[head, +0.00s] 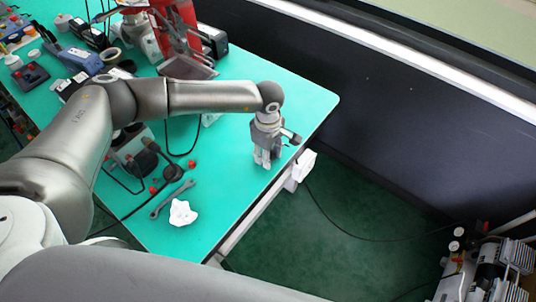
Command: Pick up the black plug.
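My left gripper (265,161) points down over the right part of the green table (222,205), near its edge. Its fingertips are small and close to the table, and I cannot tell whether they are open or shut. No object shows clearly between them. A small round black piece (172,173) lies on the table left of the gripper, next to black cables. I cannot tell whether it is the black plug. My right gripper is not in view.
A grey wrench (170,199) and a white lumpy part (182,212) lie near the front. Small red pieces (193,163) lie nearby. A red stand (180,35) and several tools crowd the back left. A dark wall (400,120) runs behind the table.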

